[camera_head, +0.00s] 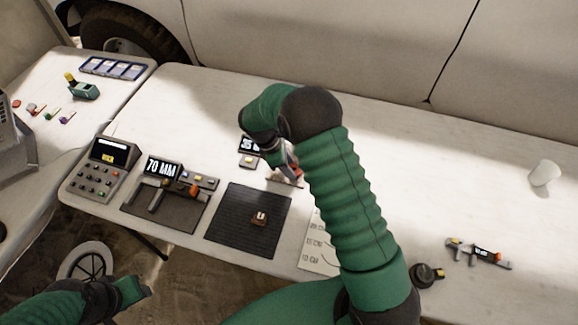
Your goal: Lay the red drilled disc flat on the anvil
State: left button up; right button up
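My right arm comes from the lower right and reaches over the table; its gripper (287,168) points down beside a small display stand. The forearm and wrist hide most of its fingers, so I cannot tell whether they are open. A small red and grey patch (291,160) shows at the gripper; I cannot tell whether it is the red drilled disc. A flat pale base (287,182) lies just under it, partly hidden; I cannot tell whether it is the anvil. My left gripper (138,289) is at the lower left, off the table and apart from everything.
A caliper station with a 70 MM display (163,168) and a button console (98,170) stand left. A handheld tool (480,253) and white cup (543,174) are right. Small coloured pieces (50,113) lie on the left table.

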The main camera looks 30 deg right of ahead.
jog(key=o, duration=0.5)
jog(key=shift+a, duration=0.25)
jog(key=shift+r, duration=0.1)
jog(key=p+v, duration=0.1)
jog(key=v, duration=1.1)
jog(key=s+a+m+t+y, duration=0.1)
jog(key=s+a+m, duration=0.1)
jog(key=s+m, duration=0.2)
jog(key=s+a+m+t+y, duration=0.1)
jog(key=s+a+m+t, duration=0.1)
jog(key=s, duration=0.6)
jog(key=s+a+m+t+y, duration=0.1)
jog(key=s+a+m+y, duration=0.1)
jog(key=s+m, duration=0.4)
jog(key=shift+a+f+m+t, duration=0.25)
jog(key=shift+a+m+t, duration=0.05)
jog(key=shift+a, duration=0.4)
